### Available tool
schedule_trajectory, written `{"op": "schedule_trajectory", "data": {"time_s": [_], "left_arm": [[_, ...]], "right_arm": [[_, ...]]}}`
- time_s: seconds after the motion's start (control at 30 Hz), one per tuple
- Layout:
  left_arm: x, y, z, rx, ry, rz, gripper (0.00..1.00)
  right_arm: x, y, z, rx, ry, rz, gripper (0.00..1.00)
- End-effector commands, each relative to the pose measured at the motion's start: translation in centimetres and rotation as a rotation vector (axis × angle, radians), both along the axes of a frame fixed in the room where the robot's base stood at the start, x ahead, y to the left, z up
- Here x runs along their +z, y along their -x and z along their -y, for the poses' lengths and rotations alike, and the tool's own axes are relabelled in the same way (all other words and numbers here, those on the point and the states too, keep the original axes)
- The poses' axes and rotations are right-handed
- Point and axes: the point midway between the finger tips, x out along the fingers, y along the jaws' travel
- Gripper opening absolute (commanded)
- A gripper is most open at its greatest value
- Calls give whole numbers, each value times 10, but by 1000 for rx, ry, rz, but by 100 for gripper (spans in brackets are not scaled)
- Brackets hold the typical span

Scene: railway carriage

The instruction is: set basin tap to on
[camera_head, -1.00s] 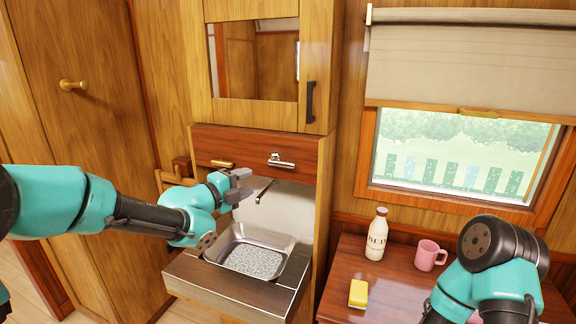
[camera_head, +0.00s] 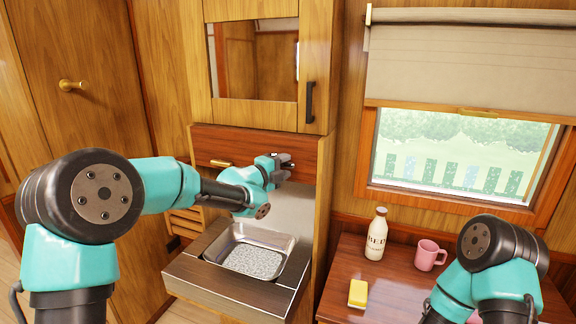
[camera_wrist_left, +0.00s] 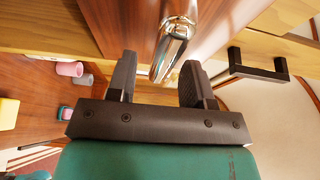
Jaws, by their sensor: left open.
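The chrome basin tap (camera_wrist_left: 172,45) is on the red-brown wooden panel above the steel basin (camera_head: 214,249). In the left wrist view its lever lies between the two dark fingers of my left gripper (camera_wrist_left: 157,72). The fingers are spread, with a visible gap on each side of the lever; I cannot tell whether either touches it. In the head view my left gripper (camera_head: 284,167) is at the panel and covers most of the tap. The spout below is hidden behind my arm. My right gripper is not in view.
A brass pull (camera_head: 221,163) is on the panel left of the tap. A black cabinet handle (camera_head: 309,102) is above right.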

Motion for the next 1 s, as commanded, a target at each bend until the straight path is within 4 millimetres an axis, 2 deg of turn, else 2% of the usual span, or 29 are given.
{"op": "schedule_trajectory", "data": {"time_s": [0.2, 0.53, 1.0], "left_arm": [[0, -15, 12, 0, -1, 1, 47], [0, -16, 13, 0, -1, 1, 46], [0, -16, 13, 0, -1, 1, 1]], "right_arm": [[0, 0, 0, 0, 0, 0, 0], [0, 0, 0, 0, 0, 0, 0], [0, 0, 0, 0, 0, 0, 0]]}}
